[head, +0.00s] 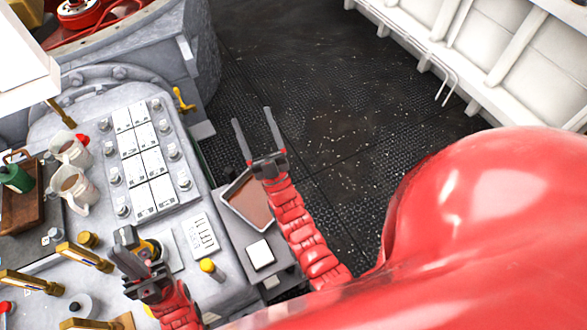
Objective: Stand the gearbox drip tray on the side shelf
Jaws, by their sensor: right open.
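A shallow tray with a pale rim and brown inside (246,203), likely the drip tray, lies at the far end of a grey side shelf (284,262) beside the machine. My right forearm and wrist cover its right edge, so its contact with the shelf is partly hidden. My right gripper (258,135) is open and empty, its two long fingers pointing away beyond the tray, over the dark deck. My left gripper (128,252) is over the machine top, by a round yellow-and-black fitting; its jaws are not clear.
A white-topped block (260,254) sits on the shelf's near part. Open deck (320,110) lies to the right.

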